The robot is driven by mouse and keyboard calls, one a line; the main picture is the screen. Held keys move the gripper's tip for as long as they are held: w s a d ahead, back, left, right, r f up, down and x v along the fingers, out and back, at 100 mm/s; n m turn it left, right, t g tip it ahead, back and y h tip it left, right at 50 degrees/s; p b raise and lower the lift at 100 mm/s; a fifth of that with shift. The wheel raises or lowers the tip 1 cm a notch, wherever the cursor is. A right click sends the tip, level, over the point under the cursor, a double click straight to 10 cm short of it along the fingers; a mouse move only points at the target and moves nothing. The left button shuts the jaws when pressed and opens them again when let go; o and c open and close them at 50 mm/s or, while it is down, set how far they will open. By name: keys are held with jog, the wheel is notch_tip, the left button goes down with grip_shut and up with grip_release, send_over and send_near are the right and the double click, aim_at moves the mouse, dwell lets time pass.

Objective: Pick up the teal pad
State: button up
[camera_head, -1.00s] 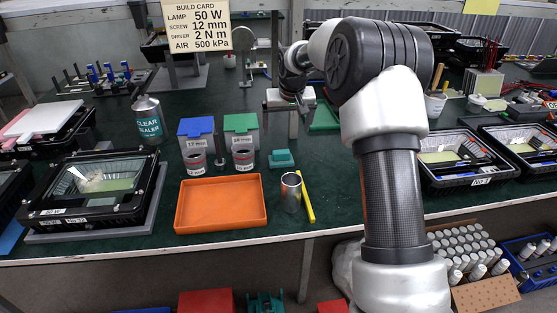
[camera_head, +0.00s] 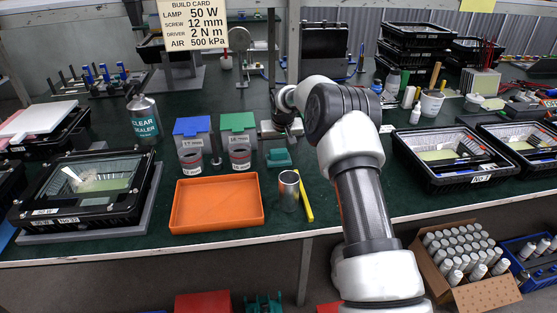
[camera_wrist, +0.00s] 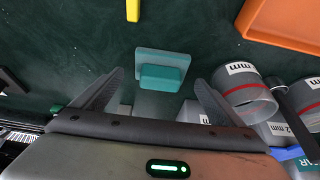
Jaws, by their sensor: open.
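The teal pad (camera_head: 279,158) lies on the dark green bench, right of the grey cups and behind the metal cylinder. In the wrist view the teal pad (camera_wrist: 162,70) shows as a flat plate with a raised block on it. My gripper (camera_wrist: 158,84) is open, with one finger on each side of the block in the picture. It appears to be above the pad and holds nothing. In the head view my gripper (camera_head: 281,129) is just behind the pad, and its fingertips are hard to make out.
An orange tray (camera_head: 217,205), a metal cylinder (camera_head: 289,191) and a yellow stick (camera_head: 305,200) lie in front of the pad. Two grey cups with red bands (camera_head: 190,155) (camera_head: 240,153) stand to its left.

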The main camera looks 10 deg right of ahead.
aim_at(278, 150)
jog(key=x, duration=0.2)
jog(key=shift+w+f, duration=0.15)
jog(key=shift+f, duration=0.05)
jog(key=c, duration=1.2)
jog(key=shift+o, duration=0.2)
notch_tip(278, 150, up, 10)
jog(key=shift+r+p, duration=0.1)
jog(key=shift+p, duration=0.75)
